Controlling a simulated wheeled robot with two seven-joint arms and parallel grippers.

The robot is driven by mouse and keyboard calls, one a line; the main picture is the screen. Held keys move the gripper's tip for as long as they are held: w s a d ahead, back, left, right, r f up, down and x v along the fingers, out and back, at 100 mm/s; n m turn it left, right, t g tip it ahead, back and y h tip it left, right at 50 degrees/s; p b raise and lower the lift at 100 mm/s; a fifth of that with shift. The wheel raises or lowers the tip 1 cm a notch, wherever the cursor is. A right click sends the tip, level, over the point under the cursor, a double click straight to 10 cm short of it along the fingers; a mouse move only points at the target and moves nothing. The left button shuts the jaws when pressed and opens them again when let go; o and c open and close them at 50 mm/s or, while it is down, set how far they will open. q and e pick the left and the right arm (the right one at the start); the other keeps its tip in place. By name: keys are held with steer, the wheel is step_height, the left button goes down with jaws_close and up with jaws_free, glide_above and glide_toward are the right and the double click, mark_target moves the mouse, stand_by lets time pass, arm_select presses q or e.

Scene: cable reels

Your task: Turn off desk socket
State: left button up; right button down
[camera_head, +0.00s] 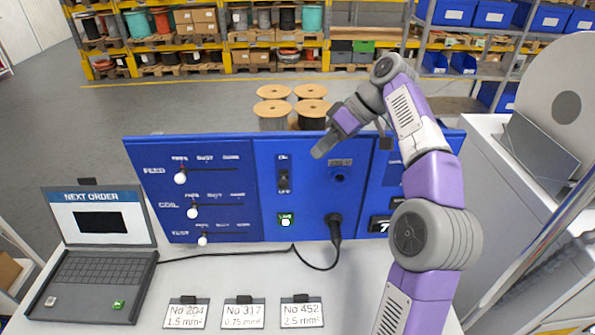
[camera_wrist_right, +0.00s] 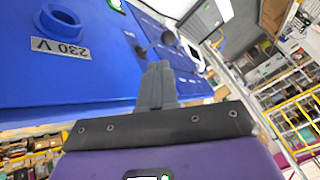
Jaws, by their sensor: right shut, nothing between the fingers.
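A blue control panel (camera_head: 240,200) stands at the back of the desk. Its middle section carries a dark switch (camera_head: 284,176) marked ON above and OFF below. Under the switch is a green indicator (camera_head: 286,220) that appears to read LIVE. To the right are a round socket (camera_head: 340,179) and a black plug (camera_head: 334,222) with its cable. My right gripper (camera_head: 319,152) is shut and empty, up and right of the switch at the panel's upper part; I cannot tell if it touches. The right wrist view shows its closed fingers (camera_wrist_right: 157,72) and a blue socket ring (camera_wrist_right: 60,20) labelled 230 V.
A laptop (camera_head: 100,250) showing NEXT ORDER stands at the left. Three label cards, the middle one (camera_head: 243,312) among them, lie at the desk's front. Wooden reels (camera_head: 274,108) stand behind the panel. The panel's left section has sliders (camera_head: 193,212). The desk before the panel is mostly clear.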

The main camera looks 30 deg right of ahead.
mark_target(284, 181)
steer(key=x, duration=0.9)
steer(key=t+b, duration=0.1)
steer(key=b, duration=0.4)
steer(key=s+f+n+t+h+b, duration=0.1)
steer(key=t+b, duration=0.1)
steer(key=b, duration=0.2)
steer(key=s+a+n+t+h+b, duration=0.1)
steer(key=b, duration=0.4)
steer(key=shift+f+b, duration=0.3)
steer(key=shift+f, duration=0.05)
stand_by(0.7)
